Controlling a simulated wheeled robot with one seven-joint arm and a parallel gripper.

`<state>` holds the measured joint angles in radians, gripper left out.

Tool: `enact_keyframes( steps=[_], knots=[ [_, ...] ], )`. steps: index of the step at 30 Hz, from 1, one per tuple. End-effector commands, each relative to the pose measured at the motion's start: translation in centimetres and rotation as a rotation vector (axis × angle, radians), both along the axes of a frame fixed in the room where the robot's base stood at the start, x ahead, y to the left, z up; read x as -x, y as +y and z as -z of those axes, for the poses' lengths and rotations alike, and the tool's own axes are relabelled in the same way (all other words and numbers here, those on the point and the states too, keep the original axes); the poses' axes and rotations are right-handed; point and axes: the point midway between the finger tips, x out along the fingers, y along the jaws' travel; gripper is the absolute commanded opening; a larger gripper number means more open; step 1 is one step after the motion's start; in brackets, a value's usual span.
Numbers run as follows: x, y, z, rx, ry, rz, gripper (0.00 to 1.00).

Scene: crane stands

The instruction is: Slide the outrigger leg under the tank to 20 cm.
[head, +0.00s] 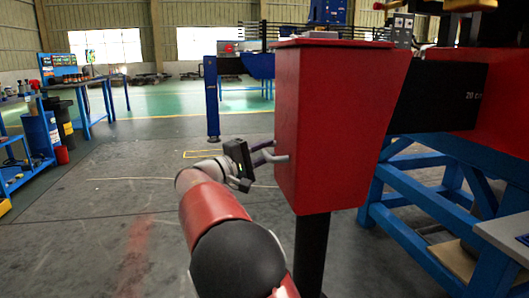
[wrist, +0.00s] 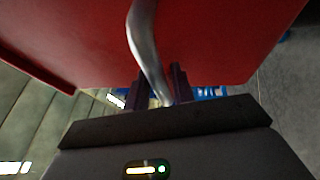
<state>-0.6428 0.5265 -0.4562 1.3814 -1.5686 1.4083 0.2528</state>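A tall red tank-like box (head: 331,125) stands on a black post (head: 310,250) in the middle of the head view. A black beam (head: 437,95) marked "20 c…" runs from behind it into a red body at right. A grey bent handle (head: 281,158) sticks out of the box's left face. My gripper (head: 262,153) is at this handle. In the wrist view the grey handle (wrist: 145,45) passes between the two dark purple fingers, which look closed on it. The foot of the post is out of view.
A blue trestle frame (head: 410,190) stands right of the box, under the beam. A blue post (head: 211,98) stands behind at left. A blue workbench (head: 85,88) and bins (head: 42,135) are at far left. The floor left of my arm is clear.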

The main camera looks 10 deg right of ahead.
Motion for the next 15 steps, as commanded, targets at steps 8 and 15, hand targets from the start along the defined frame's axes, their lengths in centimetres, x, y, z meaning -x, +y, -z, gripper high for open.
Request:
enact_keyframes(
  steps=[8,15],
  knots=[
    [0.01,0.02,0.01,0.000,0.000,0.000,0.00],
    [-0.02,0.78,0.06,0.000,0.001,-0.001,0.00]
  ],
)
